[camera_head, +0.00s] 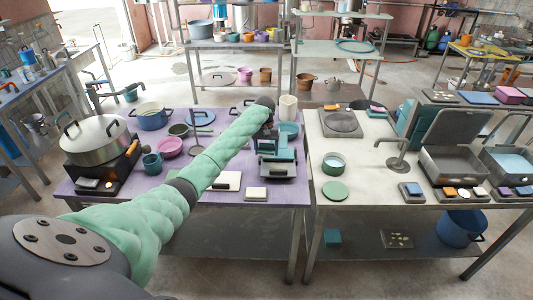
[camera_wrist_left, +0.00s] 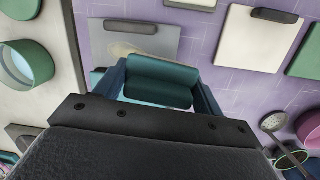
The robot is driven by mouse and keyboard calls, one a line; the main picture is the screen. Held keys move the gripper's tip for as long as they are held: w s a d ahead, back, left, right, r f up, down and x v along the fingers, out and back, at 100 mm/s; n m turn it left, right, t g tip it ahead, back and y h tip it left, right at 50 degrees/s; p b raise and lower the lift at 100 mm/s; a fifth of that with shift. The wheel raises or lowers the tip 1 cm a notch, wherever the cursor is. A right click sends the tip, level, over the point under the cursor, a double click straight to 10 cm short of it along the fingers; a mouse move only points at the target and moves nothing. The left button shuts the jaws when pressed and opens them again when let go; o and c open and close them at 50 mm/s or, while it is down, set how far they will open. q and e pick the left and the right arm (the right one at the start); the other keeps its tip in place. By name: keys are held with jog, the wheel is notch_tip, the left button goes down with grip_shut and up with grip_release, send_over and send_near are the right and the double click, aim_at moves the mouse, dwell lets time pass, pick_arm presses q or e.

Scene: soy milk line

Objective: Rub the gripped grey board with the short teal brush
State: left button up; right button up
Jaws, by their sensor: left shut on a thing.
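My left gripper (camera_head: 272,146) is over the right part of the purple table. In the left wrist view its two blue fingers (camera_wrist_left: 160,88) are shut on the short teal brush (camera_wrist_left: 160,70). The grey board (camera_wrist_left: 176,44) lies flat on the purple table, with a dark grip along its top and a pale tan smear on it. In that view the brush overlaps the board's lower edge; I cannot tell whether they touch. The board also shows in the head view (camera_head: 284,171), partly hidden by my gripper. My right gripper is in neither view.
White boards with dark grips (camera_head: 226,181) lie left of the grey board. A pale table (camera_head: 365,185) with a tap adjoins on the right.

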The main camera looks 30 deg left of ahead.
aim_at(266, 144)
pick_arm(q)
jog(key=shift+r, duration=0.1)
jog(key=shift+r, duration=1.45)
jog(key=shift+n, duration=0.3)
